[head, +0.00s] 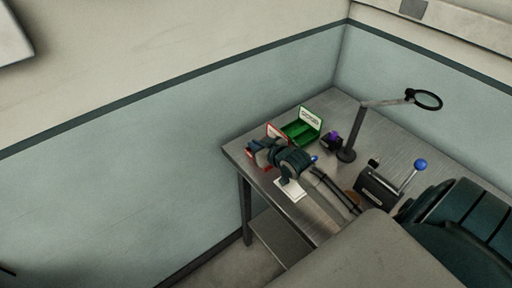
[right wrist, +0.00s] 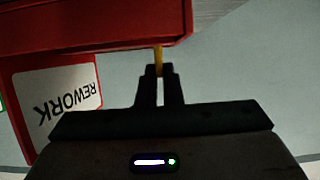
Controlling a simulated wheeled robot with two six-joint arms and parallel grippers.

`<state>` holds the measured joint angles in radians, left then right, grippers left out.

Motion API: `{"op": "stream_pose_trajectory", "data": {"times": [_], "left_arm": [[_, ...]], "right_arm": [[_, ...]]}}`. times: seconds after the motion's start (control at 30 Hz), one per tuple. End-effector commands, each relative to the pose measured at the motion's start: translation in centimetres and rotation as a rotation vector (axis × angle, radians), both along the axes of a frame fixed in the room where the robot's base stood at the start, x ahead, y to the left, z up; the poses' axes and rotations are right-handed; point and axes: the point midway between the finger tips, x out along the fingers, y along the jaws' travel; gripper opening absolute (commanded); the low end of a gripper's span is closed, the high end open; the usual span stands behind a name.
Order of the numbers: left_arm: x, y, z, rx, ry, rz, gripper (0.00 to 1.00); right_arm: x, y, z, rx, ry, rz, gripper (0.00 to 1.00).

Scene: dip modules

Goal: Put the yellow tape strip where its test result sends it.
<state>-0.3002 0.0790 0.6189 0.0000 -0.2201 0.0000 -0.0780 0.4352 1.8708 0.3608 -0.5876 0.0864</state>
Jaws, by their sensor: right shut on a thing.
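My right gripper (right wrist: 158,82) is shut on the thin yellow tape strip (right wrist: 158,57), which shows just past its fingertips in the right wrist view. The strip is right at the edge of the red REWORK bin (right wrist: 90,33); I cannot tell whether it touches the bin or how far in it reaches. In the head view my right gripper (head: 256,150) is over the red bin (head: 269,128) and hides most of it. The green bin (head: 300,131) stands beside it. The strip does not show in the head view. My left gripper is not in view.
On the metal table (head: 345,112) stand a magnifier lamp (head: 352,135), a small dark block with a purple top (head: 332,141) and a dark lever device (head: 378,188) with a blue knob. A white card (head: 290,191) lies near the front edge. The back right of the table is clear.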

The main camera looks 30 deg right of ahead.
Motion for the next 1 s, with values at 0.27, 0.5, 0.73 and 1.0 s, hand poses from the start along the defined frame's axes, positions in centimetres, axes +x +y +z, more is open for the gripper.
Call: {"op": "stream_pose_trajectory", "data": {"times": [0.27,0.5,0.73,1.0], "left_arm": [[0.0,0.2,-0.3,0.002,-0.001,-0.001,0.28],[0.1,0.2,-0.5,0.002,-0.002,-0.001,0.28],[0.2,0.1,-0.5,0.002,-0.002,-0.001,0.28],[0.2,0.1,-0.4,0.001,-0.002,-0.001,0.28]], "right_arm": [[0.0,0.0,-0.7,0.001,0.001,0.000,0.00],[0.0,0.0,-1.3,0.002,0.002,-0.001,0.00],[-0.1,0.0,-1.6,0.004,0.006,-0.002,0.28],[-0.2,0.0,-1.5,0.006,0.010,-0.003,0.28]]}}
